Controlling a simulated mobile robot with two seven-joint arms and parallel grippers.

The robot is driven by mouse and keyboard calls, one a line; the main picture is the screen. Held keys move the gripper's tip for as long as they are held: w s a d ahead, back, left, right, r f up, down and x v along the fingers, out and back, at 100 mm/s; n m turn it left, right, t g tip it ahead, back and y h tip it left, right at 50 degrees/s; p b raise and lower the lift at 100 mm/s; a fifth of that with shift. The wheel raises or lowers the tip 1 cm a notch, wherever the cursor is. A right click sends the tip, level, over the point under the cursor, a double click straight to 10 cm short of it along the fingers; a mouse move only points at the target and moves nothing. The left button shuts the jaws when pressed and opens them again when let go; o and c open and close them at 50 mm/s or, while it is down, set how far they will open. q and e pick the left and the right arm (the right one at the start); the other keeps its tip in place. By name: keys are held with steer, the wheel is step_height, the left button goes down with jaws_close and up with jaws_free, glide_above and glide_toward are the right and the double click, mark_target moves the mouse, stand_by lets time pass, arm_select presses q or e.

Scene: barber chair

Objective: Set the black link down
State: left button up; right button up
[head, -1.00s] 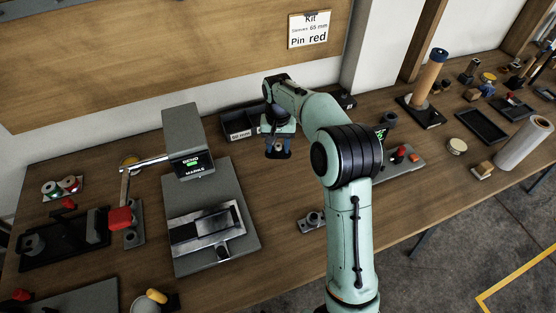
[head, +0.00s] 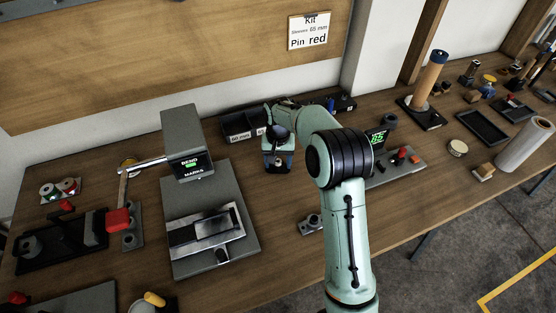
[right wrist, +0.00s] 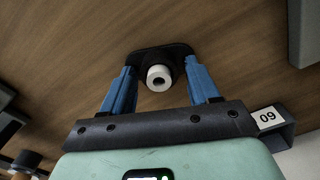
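The black link (right wrist: 148,56) shows in the right wrist view as a dark plate with a white hollow cylinder (right wrist: 159,77) on it. I cannot tell whether the link touches the wood. My left gripper is not in view.
Black labelled bins (head: 240,126) stand just behind the right gripper. The grey bending and marking machine (head: 187,145) stands to its left. A small grey metal part (head: 310,224) lies to the front right. Bare wood surrounds the gripper.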

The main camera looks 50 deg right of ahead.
steer(key=shift+r, duration=0.15)
step_height(320, 180, up, 12)
steer(key=p, duration=0.1)
steer(key=shift+p, duration=0.4)
stand_by(0.7)
